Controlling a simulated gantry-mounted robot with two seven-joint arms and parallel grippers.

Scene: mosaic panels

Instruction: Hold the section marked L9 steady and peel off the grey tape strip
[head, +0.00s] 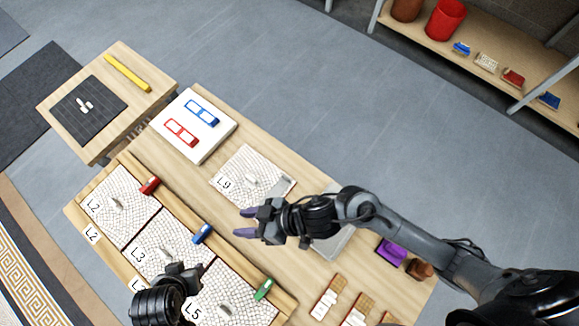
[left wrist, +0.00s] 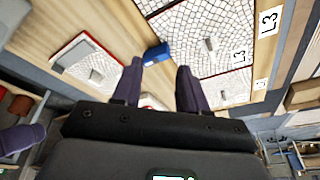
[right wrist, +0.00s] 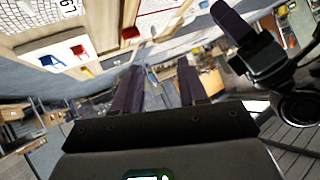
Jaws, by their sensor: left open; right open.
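The section marked L9 (head: 240,165) is a pale mosaic panel lying flat on the wooden table, with a small pale handle in its middle. A grey strip (head: 281,187) lies along its right edge. Part of L9 also shows at the top left of the right wrist view (right wrist: 38,14). My right gripper (head: 244,222) is open and empty, in front of L9 in the picture and apart from it. My left gripper (head: 192,272) is open and empty around the L3 and L5 panels; its fingers show in the left wrist view (left wrist: 155,82). I cannot tell its height.
Panels L2 (head: 115,195), L3 (head: 150,250) and L5 (head: 235,300) lie in a wooden frame beside red, blue and green blocks. A white board (head: 212,150) lies behind L9. A grey tray (head: 330,245) is partly under my right arm, near a purple block (head: 390,251).

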